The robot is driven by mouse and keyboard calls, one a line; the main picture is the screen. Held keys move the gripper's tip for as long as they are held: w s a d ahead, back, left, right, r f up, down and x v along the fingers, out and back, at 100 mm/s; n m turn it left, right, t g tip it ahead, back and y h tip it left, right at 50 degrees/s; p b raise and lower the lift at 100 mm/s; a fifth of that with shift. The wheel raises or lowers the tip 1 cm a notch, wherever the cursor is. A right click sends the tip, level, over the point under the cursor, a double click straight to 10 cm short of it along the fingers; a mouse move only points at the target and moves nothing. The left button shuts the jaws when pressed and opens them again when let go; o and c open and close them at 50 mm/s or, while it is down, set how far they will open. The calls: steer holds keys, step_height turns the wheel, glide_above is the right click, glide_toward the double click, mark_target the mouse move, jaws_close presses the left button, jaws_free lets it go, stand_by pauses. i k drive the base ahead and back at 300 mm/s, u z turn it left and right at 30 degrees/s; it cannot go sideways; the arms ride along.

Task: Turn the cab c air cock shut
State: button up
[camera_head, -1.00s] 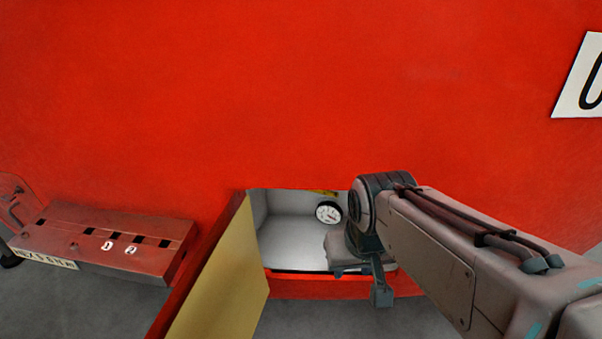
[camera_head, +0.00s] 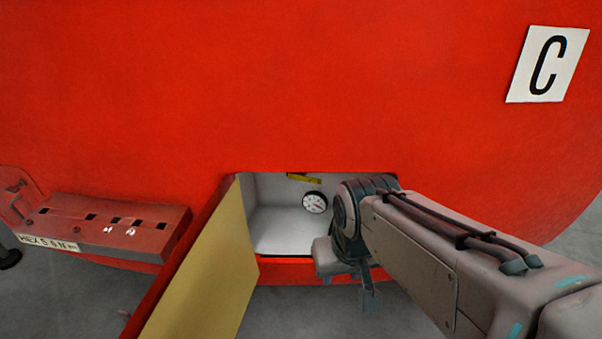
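The red cab wall carries a white plate with a black letter C (camera_head: 548,64) at the upper right. Below it, an open recess (camera_head: 280,228) with pale inner walls holds a round dial gauge (camera_head: 315,202). A yellow bar-like part (camera_head: 304,179), possibly the air cock handle, lies nearly level at the top of the recess, above the gauge. My arm comes in from the lower right and covers the recess's right side.
The recess's door (camera_head: 205,275), yellowish inside, stands open at the left. Grey floor (camera_head: 290,305) shows below.

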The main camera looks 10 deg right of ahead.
mark_target(295, 176)
steer(key=k, duration=0.2)
steer(key=z, duration=1)
steer(key=i, duration=0.75)
steer(key=u, duration=2.25)
